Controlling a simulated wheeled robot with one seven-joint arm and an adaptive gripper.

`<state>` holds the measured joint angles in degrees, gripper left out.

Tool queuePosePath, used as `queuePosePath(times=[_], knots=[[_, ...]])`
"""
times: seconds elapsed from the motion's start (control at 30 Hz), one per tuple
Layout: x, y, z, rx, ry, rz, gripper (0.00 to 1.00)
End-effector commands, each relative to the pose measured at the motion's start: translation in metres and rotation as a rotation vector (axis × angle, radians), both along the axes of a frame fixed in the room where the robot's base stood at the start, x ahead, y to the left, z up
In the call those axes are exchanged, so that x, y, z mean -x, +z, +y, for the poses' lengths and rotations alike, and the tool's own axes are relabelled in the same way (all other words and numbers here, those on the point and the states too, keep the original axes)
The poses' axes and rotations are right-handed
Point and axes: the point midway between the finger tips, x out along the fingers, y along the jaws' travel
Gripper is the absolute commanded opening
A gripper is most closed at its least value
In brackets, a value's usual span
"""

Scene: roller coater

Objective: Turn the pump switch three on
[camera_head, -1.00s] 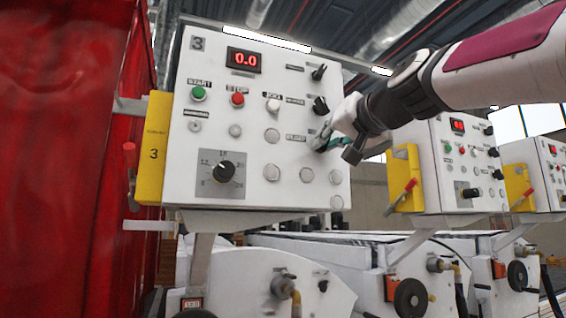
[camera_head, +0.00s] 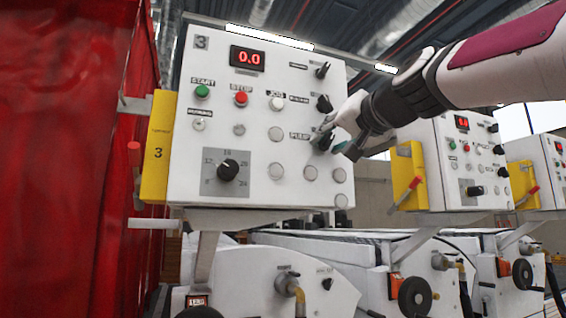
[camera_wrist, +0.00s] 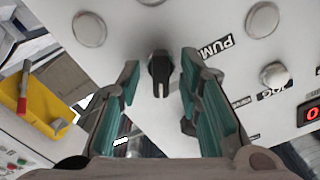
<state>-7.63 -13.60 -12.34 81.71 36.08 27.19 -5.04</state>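Panel three (camera_head: 180,150) is the nearest white control box, with a "3" at its top left. Its pump switch (camera_head: 322,139) is a black knob right of the PUMP label, partly hidden by my gripper (camera_head: 338,136). In the wrist view the pump switch (camera_wrist: 160,67) lies between the fingertips of my gripper (camera_wrist: 160,62), with its narrow handle toward the bottom of the picture. Gaps show between the knob and both teal-padded fingers. The gripper is open and holds nothing. I cannot tell which setting the knob is in.
Two other black knobs (camera_head: 324,104) sit above the pump switch. Round buttons and a large dial (camera_head: 228,170) fill the panel's left and lower parts. A second similar panel (camera_head: 450,165) stands to the right. A red curtain (camera_head: 60,150) hangs at left.

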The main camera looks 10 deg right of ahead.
Motion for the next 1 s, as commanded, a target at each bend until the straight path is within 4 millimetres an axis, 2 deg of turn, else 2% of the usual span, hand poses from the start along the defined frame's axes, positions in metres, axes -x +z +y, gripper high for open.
queuePosePath(times=[0.2, 0.33, 0.73, 1.0], knots=[[0.001, 0.001, 0.0, 0.001, 0.0, -0.002, 0.33], [0.011, 0.001, -0.002, 0.0, -0.001, -0.003, 0.33], [0.086, 0.002, -0.017, -0.001, 0.0, -0.004, 0.33], [0.115, 0.0, -0.023, 0.001, -0.001, -0.001, 0.33]])
